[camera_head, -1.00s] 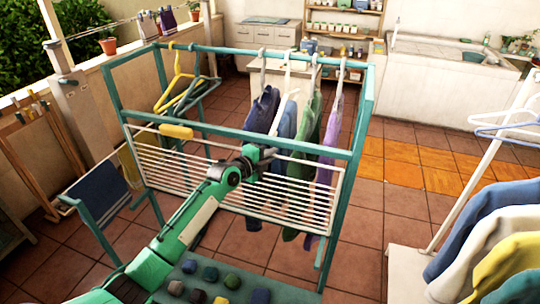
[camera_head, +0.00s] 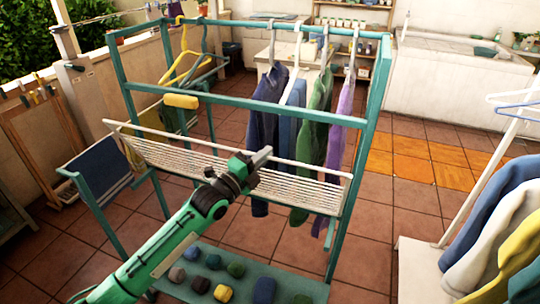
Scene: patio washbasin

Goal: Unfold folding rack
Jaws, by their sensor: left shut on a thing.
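The folding rack (camera_head: 190,155) is a white slatted panel on the near side of a teal frame (camera_head: 372,120). The fingers and my wrist hide part of the bar and some slats. A yellow block-like piece (camera_head: 180,101) is on the frame's crossbar above the rack. My right gripper is not in view.
Several garments, including a green one (camera_head: 312,125), hang on hangers behind the rack. Several small coloured lumps and a blue one (camera_head: 264,290) lie on the frame's low teal shelf (camera_head: 205,255). A clothes stand with garments (camera_head: 490,245) is at the right. Tiled floor is open between.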

